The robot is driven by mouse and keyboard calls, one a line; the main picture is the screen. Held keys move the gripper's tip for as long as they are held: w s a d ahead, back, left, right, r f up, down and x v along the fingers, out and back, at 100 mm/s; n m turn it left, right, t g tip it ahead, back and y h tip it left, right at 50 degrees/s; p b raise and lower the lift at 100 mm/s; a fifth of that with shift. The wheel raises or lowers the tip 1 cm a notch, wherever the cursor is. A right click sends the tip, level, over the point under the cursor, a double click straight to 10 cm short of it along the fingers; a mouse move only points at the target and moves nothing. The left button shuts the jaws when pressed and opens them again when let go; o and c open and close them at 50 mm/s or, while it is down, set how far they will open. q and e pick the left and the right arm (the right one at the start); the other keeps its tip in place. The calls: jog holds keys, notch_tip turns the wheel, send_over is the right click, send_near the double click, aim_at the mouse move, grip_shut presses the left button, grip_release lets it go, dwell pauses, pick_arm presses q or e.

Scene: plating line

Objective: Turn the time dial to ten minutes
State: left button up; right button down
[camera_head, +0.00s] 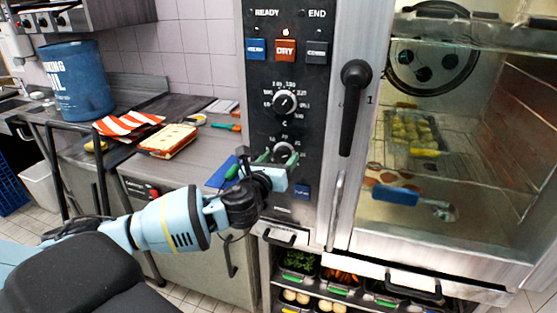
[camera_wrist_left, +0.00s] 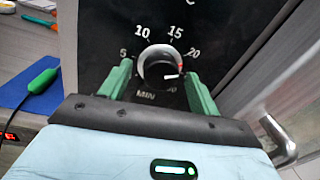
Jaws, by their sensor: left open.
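The time dial (camera_head: 283,151) is the lower knob on the black oven panel. In the left wrist view the time dial (camera_wrist_left: 160,67) is a dark knob with a pale ring, with 5, 10, 15 and 20 around it and MIN below. Its white mark points right, below the 20 and away from the 10. My left gripper (camera_head: 277,161) is at the dial, its green fingers open. In the wrist view the left gripper (camera_wrist_left: 160,82) has one finger on each side of the knob; whether they touch it I cannot tell. My right gripper is not in view.
The temperature dial (camera_head: 284,103) sits above, with buttons higher up. The black door handle (camera_head: 354,95) stands right of the panel. A counter at left holds a blue bucket (camera_head: 76,82) and a sandwich-like item (camera_head: 168,141). Food drawers (camera_head: 301,262) are below the oven.

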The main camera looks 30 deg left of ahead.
pick_arm(q)
jog(key=shift+w, duration=0.1)
jog(key=c, duration=1)
jog(key=shift+o, duration=0.2)
jog(key=shift+f+n, duration=0.1)
jog(key=shift+n, duration=0.2)
jog(key=n, duration=0.4)
jog(key=shift+d+n, duration=0.1)
jog(key=shift+n, duration=0.3)
jog(key=n, duration=0.5)
jog(key=shift+f+n+t+y, duration=0.1)
jog(key=shift+n+t+y, duration=0.2)
jog(key=shift+n+y, duration=0.1)
jog(key=n, duration=0.5)
jog(key=shift+d+n+y, duration=0.1)
jog(key=shift+n+y, duration=0.2)
jog(key=shift+n, duration=0.1)
jog(key=n, duration=0.5)
jog(key=shift+y, duration=0.4)
jog(key=shift+n, duration=0.3)
